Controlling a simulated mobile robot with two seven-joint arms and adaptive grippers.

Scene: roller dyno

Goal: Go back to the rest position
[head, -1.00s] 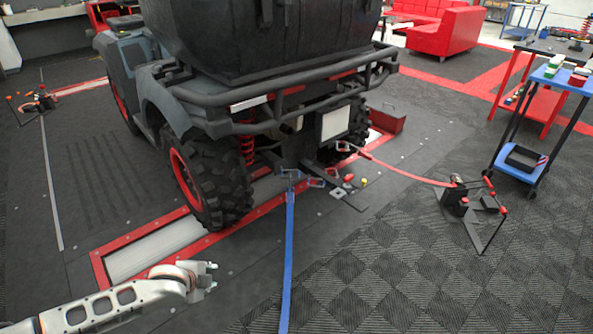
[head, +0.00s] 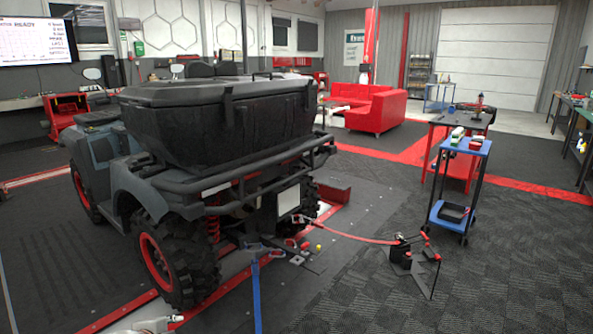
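A small piece of my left arm, at or near the gripper (head: 158,324), shows at the bottom edge of the head view, left of centre. It is cut off by the frame, so its fingers cannot be made out. It appears in front of the red-edged floor frame behind the quad bike (head: 215,120). My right gripper is not in view.
A blue strap (head: 256,298) and a red strap (head: 360,237) run from the quad's rear. The red one ends at a black floor anchor (head: 405,254). A blue cart (head: 452,217) and red-legged table (head: 455,167) stand right. Patterned floor at lower right is clear.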

